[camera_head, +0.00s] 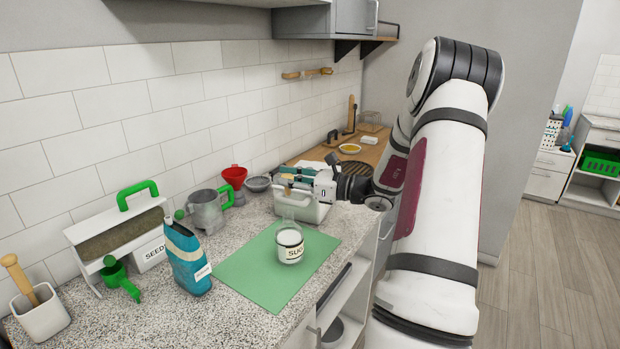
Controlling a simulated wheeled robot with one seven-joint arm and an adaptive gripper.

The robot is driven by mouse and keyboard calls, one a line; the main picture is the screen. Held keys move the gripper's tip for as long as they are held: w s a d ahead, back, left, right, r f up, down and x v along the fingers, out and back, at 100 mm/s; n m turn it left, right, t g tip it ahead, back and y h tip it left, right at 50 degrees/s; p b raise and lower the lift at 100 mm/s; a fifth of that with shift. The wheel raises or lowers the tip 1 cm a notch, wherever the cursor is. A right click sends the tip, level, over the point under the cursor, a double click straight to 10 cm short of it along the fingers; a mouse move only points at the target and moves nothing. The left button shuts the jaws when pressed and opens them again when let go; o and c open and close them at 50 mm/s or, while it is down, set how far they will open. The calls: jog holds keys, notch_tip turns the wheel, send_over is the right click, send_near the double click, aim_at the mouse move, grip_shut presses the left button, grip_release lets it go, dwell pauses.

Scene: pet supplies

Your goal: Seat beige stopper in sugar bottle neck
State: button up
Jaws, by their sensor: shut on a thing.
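The sugar bottle (290,246) is clear glass with white contents and a label partly reading "SUG". It stands upright on the green mat (256,279). My gripper (284,181) is above and behind the bottle in the picture, over the white bin, apart from the bottle neck. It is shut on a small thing. A beige patch shows at the fingertips, which fits the beige stopper, but it is too small to make out clearly. No stopper shows clearly anywhere else.
A white bin (318,213) stands behind the bottle. A blue carton (187,262), a metal jug (206,213), a red funnel (235,175), a green scoop (120,279) and a seed dispenser (118,238) stand left. The mat around the bottle is clear.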

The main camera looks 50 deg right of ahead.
aim_at(287, 194)
jog(key=shift+w+d+r, duration=0.1)
jog(key=shift+w+r, duration=0.1)
jog(key=shift+r, duration=0.05)
jog(key=shift+p, duration=0.3)
jog(key=shift+f+b, duration=1.15)
jog(key=shift+f, duration=1.8)
jog(key=shift+f+b, duration=0.75)
jog(key=shift+f, duration=1.1)
jog(key=o, duration=0.9)
jog(key=shift+c, duration=0.2)
jog(key=shift+s, duration=0.1)
